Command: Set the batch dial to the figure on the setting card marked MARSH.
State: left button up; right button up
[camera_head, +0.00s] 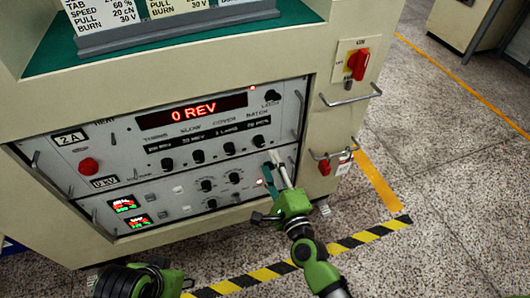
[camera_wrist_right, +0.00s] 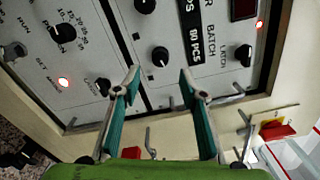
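The batch dial (camera_head: 258,141) is a black knob at the right end of the upper knob row, under a window that reads 80 PCS. In the wrist view the dial (camera_wrist_right: 160,57) lies beyond the fingertips, between their lines, with the label BATCH beside its window. My right gripper (camera_head: 275,168) is open and empty in front of the panel's lower right; its two fingers (camera_wrist_right: 160,80) stand apart and not around the dial. Setting cards (camera_head: 100,12) stand in a holder on top; their headings are cut off. My left arm's end (camera_head: 140,282) is at the bottom edge, its fingers unclear.
The red display (camera_head: 208,108) reads 0 REV. Other knobs (camera_head: 198,157) stand close left of the batch dial, and a latch knob (camera_head: 271,96) is above it. Metal handles (camera_head: 335,154) and a red switch (camera_head: 358,64) are at the right. Open floor (camera_head: 450,190) lies to the right.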

jog(key=v, duration=0.5)
dwell(0.4)
